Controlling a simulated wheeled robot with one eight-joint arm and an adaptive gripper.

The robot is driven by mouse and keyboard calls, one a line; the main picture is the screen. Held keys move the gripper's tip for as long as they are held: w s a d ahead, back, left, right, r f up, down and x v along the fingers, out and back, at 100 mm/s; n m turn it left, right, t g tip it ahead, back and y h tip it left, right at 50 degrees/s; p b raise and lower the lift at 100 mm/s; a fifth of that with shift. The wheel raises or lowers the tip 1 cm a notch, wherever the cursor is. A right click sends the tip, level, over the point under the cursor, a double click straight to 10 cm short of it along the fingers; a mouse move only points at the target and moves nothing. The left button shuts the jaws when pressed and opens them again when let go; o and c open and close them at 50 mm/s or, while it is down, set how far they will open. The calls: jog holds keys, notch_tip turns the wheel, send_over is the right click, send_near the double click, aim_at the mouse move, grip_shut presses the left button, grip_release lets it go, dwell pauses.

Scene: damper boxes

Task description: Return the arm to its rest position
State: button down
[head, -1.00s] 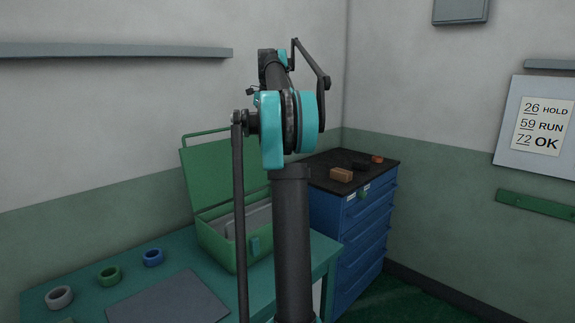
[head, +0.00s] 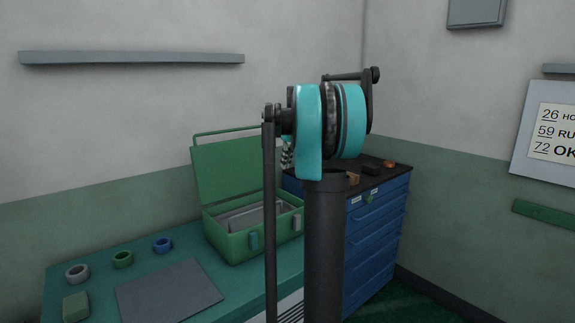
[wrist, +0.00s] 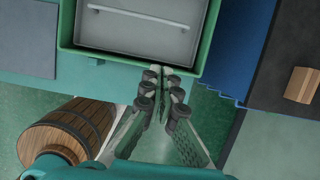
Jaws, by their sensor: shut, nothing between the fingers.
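My arm stands upright in the middle of the head view, with its large teal joint (head: 322,125) at the top. My gripper (wrist: 164,74) shows in the wrist view, with its fingers together and nothing between them. It is mostly hidden behind my arm in the head view. In the wrist view the fingertips appear just at the front edge of the open green box (wrist: 66,35). I cannot tell their height above it. The green box also shows in the head view (head: 228,245), with its lid raised and a grey tray (wrist: 140,30) inside.
A wooden barrel (wrist: 65,130) stands near the table in the wrist view.

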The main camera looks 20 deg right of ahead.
jog(key=s+a+f+n, duration=0.5)
jog(key=s+f+n, duration=0.5)
jog(key=s, duration=0.2)
jog(key=s+a+f+n, duration=0.6)
jog(key=s+f+n, duration=0.4)
jog(key=s+n, duration=0.1)
jog(key=s+a+f+n+h, duration=0.1)
jog(key=s+a+f+n, duration=0.5)
jog(key=s+f+n, duration=0.4)
jog(key=s+n, duration=0.1)
jog(key=s, duration=0.1)
jog(key=shift+s+a+f+t, duration=0.15)
jog(key=shift+s+f+t, duration=0.05)
jog(key=shift+s+t, duration=0.2)
